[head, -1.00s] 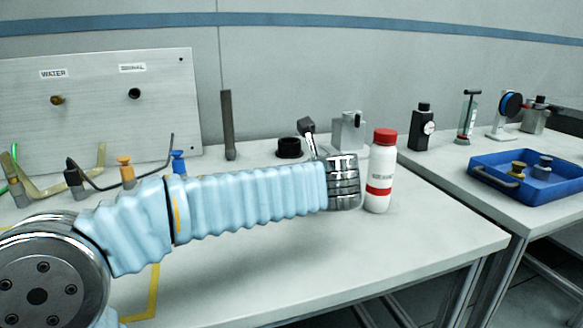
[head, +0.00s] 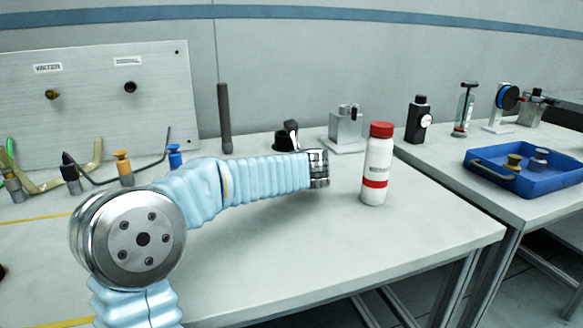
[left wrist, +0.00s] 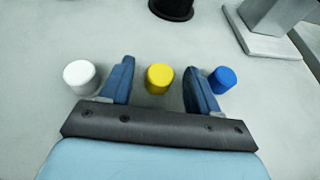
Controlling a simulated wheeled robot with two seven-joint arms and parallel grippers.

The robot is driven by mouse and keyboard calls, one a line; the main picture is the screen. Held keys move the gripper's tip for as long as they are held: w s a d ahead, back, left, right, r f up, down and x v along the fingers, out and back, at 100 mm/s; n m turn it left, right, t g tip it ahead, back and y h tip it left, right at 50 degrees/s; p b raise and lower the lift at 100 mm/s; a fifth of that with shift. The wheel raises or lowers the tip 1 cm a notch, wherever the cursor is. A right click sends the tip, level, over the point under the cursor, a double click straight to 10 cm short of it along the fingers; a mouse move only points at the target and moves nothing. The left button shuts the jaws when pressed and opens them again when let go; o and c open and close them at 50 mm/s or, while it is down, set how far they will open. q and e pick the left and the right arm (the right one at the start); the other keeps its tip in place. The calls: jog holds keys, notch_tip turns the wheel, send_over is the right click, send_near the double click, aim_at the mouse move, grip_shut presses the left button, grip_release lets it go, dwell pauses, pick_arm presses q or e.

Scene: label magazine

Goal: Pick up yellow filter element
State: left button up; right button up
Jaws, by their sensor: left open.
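The yellow filter element (left wrist: 159,79) is a short cylinder standing on the bench in the left wrist view. My left gripper (left wrist: 159,68) is open and empty, with one blue finger on each side of the yellow element and gaps between. A white cylinder (left wrist: 80,76) stands outside the left finger, and a blue cylinder (left wrist: 222,79) stands close outside the right finger. In the head view my left arm crosses the bench and hides these cylinders; its fingers are not clearly visible there. My right gripper is not in view.
A red-capped white bottle (head: 377,165) stands right of my wrist. A black round holder (left wrist: 172,8) and a grey metal fixture (head: 346,128) stand behind. A blue tray (head: 530,172) is on the right table. The bench front (head: 380,235) is clear.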

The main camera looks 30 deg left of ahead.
pick_arm(q)
jog(key=c, duration=1.1)
